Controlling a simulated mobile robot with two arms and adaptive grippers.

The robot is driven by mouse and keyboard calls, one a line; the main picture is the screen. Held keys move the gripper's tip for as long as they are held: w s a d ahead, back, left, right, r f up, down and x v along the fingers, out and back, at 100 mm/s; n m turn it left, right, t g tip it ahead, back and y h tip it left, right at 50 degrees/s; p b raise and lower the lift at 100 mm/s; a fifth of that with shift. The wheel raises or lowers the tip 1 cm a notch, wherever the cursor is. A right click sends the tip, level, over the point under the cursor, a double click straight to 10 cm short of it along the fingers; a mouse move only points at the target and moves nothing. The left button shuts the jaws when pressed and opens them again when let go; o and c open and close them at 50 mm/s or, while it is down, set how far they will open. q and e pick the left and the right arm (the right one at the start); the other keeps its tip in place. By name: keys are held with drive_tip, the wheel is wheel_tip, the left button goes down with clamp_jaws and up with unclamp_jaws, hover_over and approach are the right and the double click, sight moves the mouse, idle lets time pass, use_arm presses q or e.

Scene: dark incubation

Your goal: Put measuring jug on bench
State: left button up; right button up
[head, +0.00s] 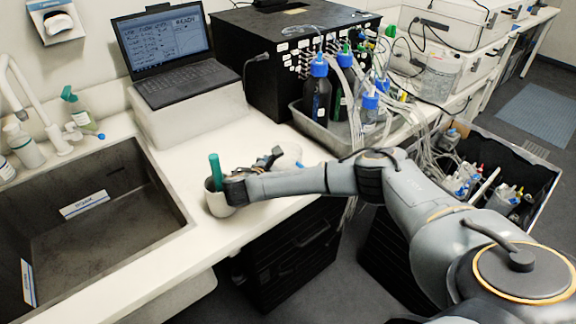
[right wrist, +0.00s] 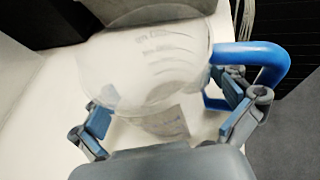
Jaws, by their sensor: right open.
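The measuring jug (right wrist: 150,70) is clear plastic with faint graduation marks and a blue handle (right wrist: 262,55). In the right wrist view it is between the fingers of my right gripper (right wrist: 168,120), which are spread apart. One finger is left of the jug and the other is close to its handle. The jug appears to stand on the white bench (right wrist: 40,105). In the head view my right gripper (head: 272,160) is low over the bench (head: 255,225), and a pale part of the jug (head: 289,157) shows behind it, mostly hidden. My left gripper is not in view.
A pale cup (head: 217,203) with a green marker stands beside my right wrist. The sink (head: 100,215) is on the left. A laptop (head: 165,55) and a grey tray (head: 325,130) of bottles are behind. A black crate (head: 540,180) is right.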

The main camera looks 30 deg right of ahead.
drive_tip(key=v, duration=0.5)
drive_tip(key=shift+a+r+b, duration=0.1)
drive_tip(key=shift+a+b, duration=0.05)
drive_tip(key=shift+b, duration=0.2)
drive_tip(key=p+v, duration=0.2)
drive_tip(key=v, duration=0.1)
drive_tip(key=r+p+v, duration=0.1)
drive_tip(key=p+v, duration=0.1)
drive_tip(key=p, duration=0.1)
drive_tip(key=shift+a, duration=0.15)
drive_tip(key=shift+s+a+p, duration=0.25)
drive_tip(key=shift+a+p, duration=0.25)
drive_tip(key=shift+p, duration=0.35)
drive_tip(key=shift+f, duration=0.1)
